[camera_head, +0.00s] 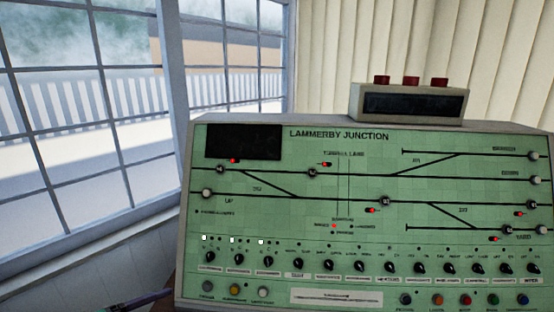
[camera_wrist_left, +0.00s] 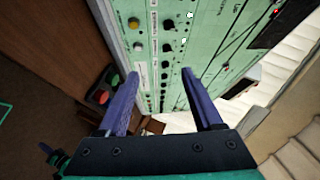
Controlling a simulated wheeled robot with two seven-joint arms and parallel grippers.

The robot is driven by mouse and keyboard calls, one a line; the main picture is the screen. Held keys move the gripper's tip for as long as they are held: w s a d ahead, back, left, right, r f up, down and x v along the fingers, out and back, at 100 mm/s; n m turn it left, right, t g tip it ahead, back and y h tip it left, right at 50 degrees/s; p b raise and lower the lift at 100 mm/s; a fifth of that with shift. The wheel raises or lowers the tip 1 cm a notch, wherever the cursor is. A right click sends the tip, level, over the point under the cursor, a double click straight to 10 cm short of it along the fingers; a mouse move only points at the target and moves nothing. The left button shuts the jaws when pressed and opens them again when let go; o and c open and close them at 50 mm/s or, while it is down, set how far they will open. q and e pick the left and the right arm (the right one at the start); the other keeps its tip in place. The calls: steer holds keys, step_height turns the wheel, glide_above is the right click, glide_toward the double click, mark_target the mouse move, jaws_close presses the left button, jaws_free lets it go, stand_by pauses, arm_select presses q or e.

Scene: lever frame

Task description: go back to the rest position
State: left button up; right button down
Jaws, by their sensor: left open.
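My left gripper (camera_wrist_left: 160,98) is open in the left wrist view, its two blue fingers apart with nothing between them. The green control panel (camera_wrist_left: 208,50) lies beyond the fingers in that view.
A grey box with red buttons (camera_head: 410,103) stands on top of the panel. A barred window (camera_head: 80,110) is at the left. Colored push buttons (camera_head: 235,290) line the panel's lower edge.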

arm_select(q)
steer(key=a+f+n+t+y, duration=0.2)
steer(key=a+f+n+y, duration=0.4)
steer(key=n+y, duration=0.7)
steer(key=s+d+f+n+g+h, duration=0.25)
steer(key=s+d+n+g, duration=0.2)
steer(key=s, duration=0.25)
steer(key=s+d+f+n+g+h, duration=0.25)
steer(key=s+d+f+g, duration=0.2)
steer(key=s, duration=0.25)
steer(key=s+f+g+y, duration=0.1)
steer(key=s+f, duration=0.1)
steer(key=f, duration=1)
steer(key=s+f+g, duration=0.1)
steer(key=s+f, duration=0.1)
steer(key=f, duration=1)
steer(key=s+a+f, duration=0.2)
steer(key=s+f, duration=1.1)
steer(key=s, duration=0.3)
steer(key=shift+a+f+g, duration=0.35)
steer(key=shift+g, duration=0.05)
